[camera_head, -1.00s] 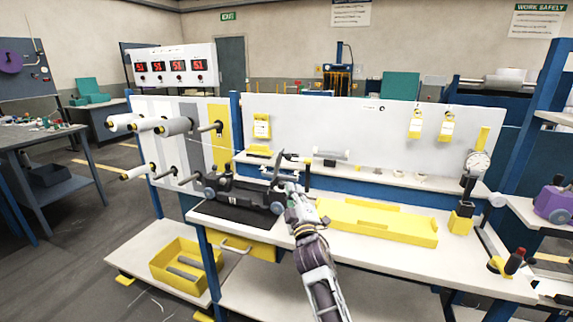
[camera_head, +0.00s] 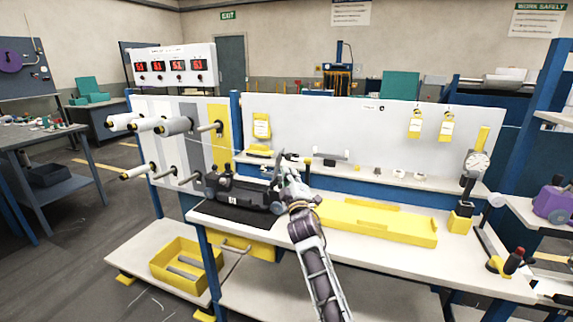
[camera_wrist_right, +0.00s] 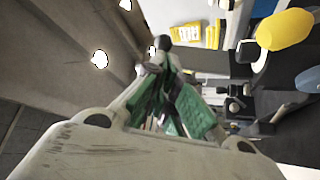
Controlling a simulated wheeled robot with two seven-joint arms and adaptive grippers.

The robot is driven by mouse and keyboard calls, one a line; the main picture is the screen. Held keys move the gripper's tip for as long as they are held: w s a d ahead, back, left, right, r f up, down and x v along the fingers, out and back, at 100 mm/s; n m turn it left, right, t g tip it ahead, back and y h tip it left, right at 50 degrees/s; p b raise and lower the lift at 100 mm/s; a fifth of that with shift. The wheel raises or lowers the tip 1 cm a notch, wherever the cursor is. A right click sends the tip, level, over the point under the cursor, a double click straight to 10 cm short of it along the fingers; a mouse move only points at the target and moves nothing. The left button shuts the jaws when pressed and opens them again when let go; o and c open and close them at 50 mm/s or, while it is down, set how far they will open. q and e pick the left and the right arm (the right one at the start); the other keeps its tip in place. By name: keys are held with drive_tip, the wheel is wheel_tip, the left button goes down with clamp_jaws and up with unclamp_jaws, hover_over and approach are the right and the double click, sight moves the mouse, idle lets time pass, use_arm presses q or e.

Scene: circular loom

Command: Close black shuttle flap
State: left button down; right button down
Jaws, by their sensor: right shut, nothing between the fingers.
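The black shuttle (camera_head: 238,192) lies on a dark mat (camera_head: 232,214) at the left part of the bench top. Its flap (camera_head: 277,174) stands up as a thin dark piece at the shuttle's right end, partly hidden by my gripper. My right gripper (camera_head: 284,168) is shut and empty, raised at the flap's upper right side; I cannot tell whether they touch. The green fingers of this gripper (camera_wrist_right: 178,108) fill the middle of the right wrist view, with dark shuttle parts (camera_wrist_right: 238,104) to their right. My left gripper is not in view.
A yellow tray (camera_head: 376,222) lies on the bench right of my arm. A spool rack (camera_head: 178,140) stands at left, and a white back panel (camera_head: 350,130) with small parts below it stands behind. A dial gauge (camera_head: 477,163) stands at the right end.

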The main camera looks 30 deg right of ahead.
sight(285, 156)
drive_tip(key=x, duration=0.5)
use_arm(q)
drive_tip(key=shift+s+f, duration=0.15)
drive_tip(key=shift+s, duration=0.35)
use_arm(e)
drive_tip(key=shift+w+d+r, duration=0.1)
drive_tip(key=shift+w, duration=0.15)
use_arm(q)
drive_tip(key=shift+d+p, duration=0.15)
drive_tip(key=shift+p, duration=0.15)
use_arm(e)
drive_tip(key=shift+r, duration=0.1)
